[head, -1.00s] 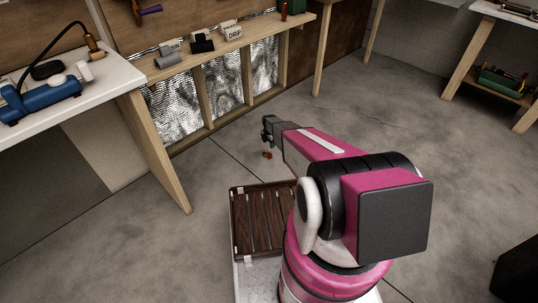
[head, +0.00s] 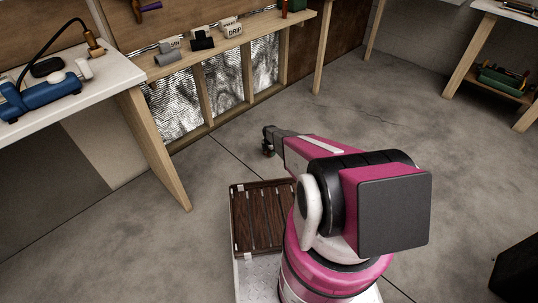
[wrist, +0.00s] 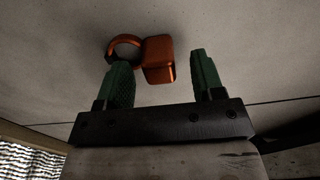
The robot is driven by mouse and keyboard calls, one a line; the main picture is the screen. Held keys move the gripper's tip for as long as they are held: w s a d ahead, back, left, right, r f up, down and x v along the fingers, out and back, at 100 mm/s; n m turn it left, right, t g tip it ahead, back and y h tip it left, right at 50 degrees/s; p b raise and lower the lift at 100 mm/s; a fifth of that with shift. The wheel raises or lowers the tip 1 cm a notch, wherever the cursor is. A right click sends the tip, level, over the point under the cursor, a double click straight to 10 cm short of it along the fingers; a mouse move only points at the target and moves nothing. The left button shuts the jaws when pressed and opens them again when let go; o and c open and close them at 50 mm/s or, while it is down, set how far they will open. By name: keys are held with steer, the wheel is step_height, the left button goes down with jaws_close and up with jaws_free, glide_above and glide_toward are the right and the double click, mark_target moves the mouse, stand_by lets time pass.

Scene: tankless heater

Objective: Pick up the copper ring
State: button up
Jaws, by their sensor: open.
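The copper ring (wrist: 158,60) shows in the wrist view as a shiny orange-copper piece, a blocky part with a round hoop on its left. It appears to lie on the grey floor. My gripper (wrist: 160,66) is open, with one green finger on each side of the blocky part. The hoop reaches past the left fingertip, partly behind it. I cannot tell whether either finger touches the ring. In the head view my gripper (head: 268,145) is low over the floor and mostly hides the ring.
A wooden workbench (head: 155,140) with a blue tool (head: 45,97) stands at the left. A wooden shelf (head: 225,47) with small labelled blocks runs along the back wall. A dark slatted tray (head: 236,225) sits beside my arm's base. Open floor lies to the right.

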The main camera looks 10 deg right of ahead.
steer(key=shift+f, duration=0.25)
jaws_close()
step_height(320, 180, up, 4)
steer(key=shift+s+r, duration=0.1)
steer(key=shift+r, duration=0.15)
steer(key=s+a+r, duration=0.4)
steer(key=a+r, duration=0.2)
steer(key=a, duration=0.5)
steer(key=shift+r, duration=0.3)
